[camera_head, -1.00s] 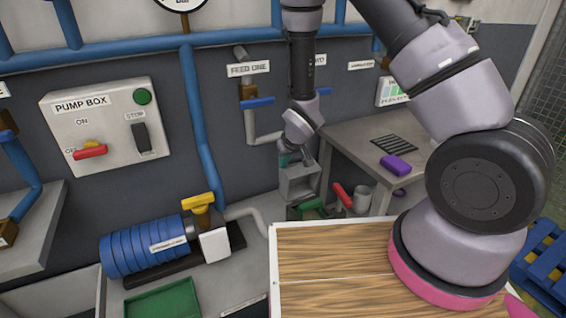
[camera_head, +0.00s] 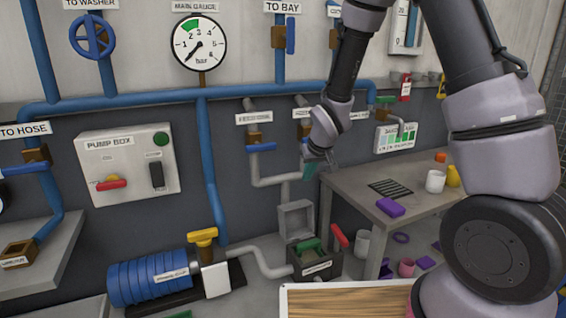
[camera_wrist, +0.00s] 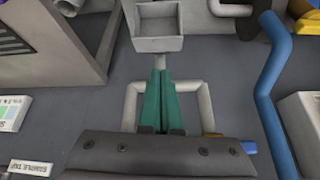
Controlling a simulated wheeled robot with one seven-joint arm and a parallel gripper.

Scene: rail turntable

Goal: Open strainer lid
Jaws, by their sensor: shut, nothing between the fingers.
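The strainer is a dark labelled box (camera_head: 317,264) low by the wall, at the end of a grey pipe. Its grey hollow lid (camera_head: 296,220) stands upright at the back of the box, so the box top is uncovered. A green piece (camera_head: 307,245) shows at the box opening. In the wrist view the lid (camera_wrist: 158,25) is at the top, ahead of my fingertips. My gripper (camera_head: 310,172) is above the lid and apart from it. Its teal fingers (camera_wrist: 161,80) are together and empty in the wrist view.
A red handle (camera_head: 339,236) stands beside the strainer. A grey table (camera_head: 420,190) with a purple block (camera_head: 390,207) is to the right. Pipes and a blue valve handle (camera_head: 261,147) run along the wall. A blue ribbed cylinder (camera_head: 150,279) lies at left.

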